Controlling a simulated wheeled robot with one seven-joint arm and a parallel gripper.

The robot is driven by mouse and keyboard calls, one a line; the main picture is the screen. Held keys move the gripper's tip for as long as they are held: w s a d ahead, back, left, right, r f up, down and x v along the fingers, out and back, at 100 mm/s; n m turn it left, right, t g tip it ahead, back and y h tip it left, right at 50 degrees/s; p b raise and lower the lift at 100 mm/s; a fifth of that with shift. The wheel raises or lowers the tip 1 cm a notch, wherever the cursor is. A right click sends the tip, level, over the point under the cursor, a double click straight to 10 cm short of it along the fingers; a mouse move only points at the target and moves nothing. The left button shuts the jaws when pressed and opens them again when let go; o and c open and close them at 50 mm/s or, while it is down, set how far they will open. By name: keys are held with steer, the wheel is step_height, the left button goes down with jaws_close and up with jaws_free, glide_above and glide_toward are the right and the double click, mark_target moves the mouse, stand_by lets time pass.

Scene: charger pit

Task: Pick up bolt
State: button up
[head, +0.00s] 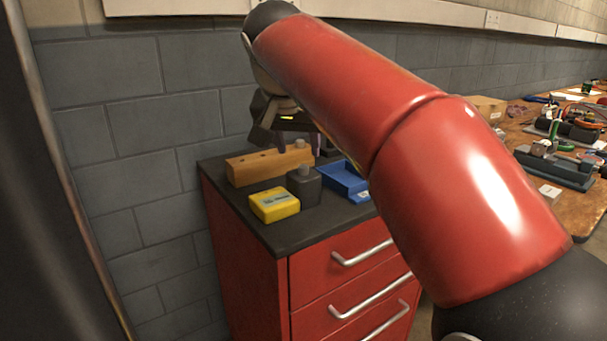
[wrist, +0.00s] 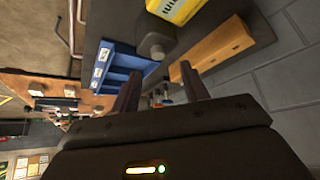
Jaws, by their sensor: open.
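My gripper (head: 298,138) hangs with open jaws above the back of the black-topped cabinet, over the wooden block's right end; my arm partly covers it. In the wrist view my two fingers (wrist: 158,80) stand apart. Small objects (wrist: 160,97) show beyond and between them, too small to identify. A small grey knob-like piece (head: 301,144) shows near the fingers in the head view; I cannot tell whether it is the bolt. A dark grey block or bottle (head: 304,188) with a round grey top stands in front; it also shows in the wrist view (wrist: 154,36). No bolt is clearly recognisable.
The red drawer cabinet (head: 330,275) carries a wooden block with holes (head: 262,168), a yellow box (head: 274,205) and a blue tray (head: 342,178). A grey block wall (head: 140,120) stands close behind. A cluttered wooden bench (head: 575,207) lies to the right.

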mark_target(303, 166)
steer(key=x, duration=0.5)
steer(key=shift+d+f+b, duration=0.15)
steer(key=shift+f+b, duration=0.05)
steer(key=shift+b, duration=0.1)
steer(key=shift+c, duration=0.4)
jaws_close()
